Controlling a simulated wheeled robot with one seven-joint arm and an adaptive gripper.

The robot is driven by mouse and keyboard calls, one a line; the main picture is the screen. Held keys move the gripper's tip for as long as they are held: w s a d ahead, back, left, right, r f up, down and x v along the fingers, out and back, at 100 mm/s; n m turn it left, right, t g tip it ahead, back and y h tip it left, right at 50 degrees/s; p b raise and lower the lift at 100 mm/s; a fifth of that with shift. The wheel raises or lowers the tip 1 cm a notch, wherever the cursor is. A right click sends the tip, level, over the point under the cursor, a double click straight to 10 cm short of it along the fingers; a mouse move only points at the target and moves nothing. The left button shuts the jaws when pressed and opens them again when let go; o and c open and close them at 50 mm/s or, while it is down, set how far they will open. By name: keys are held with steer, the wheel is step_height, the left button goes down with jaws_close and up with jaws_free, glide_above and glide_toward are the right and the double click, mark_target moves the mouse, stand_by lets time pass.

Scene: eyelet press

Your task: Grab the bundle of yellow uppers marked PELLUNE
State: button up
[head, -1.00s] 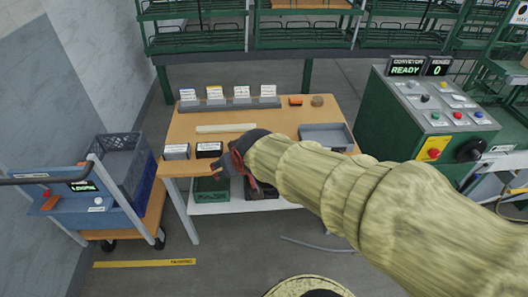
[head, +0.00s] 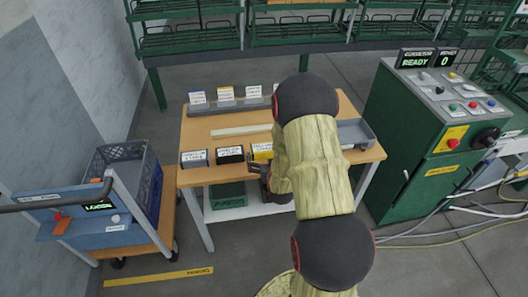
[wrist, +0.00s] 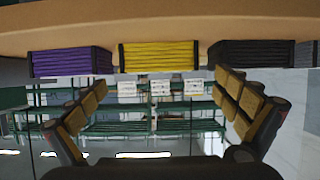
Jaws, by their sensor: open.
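The yellow bundle (head: 262,156) stands in the front row on the table, with a white label card on top that is too small to read. In the wrist view the yellow bundle (wrist: 159,56) is centred at the table edge, between a purple bundle (wrist: 72,62) and a black one (wrist: 252,54). My gripper (wrist: 162,82) is open and empty, its fingers spread to either side of the yellow bundle and apart from it. In the head view my arm hides most of the gripper and the purple bundle.
The wrist view looks upside down, with the table (wrist: 160,20) at the top. The black bundle (head: 230,155) and a grey one (head: 194,159) stand left of the yellow in the head view. A grey tray (head: 356,134) sits at the right. A cart (head: 105,232) stands left.

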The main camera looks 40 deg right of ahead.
mark_target(266, 153)
steer(key=b+x, duration=0.1)
steer(key=x, duration=0.2)
steer(key=b+x, duration=0.1)
steer(key=x, duration=0.2)
steer(key=shift+f, duration=0.45)
steer(key=shift+r, duration=0.1)
steer(key=shift+c, duration=0.9)
steer(key=c, duration=0.9)
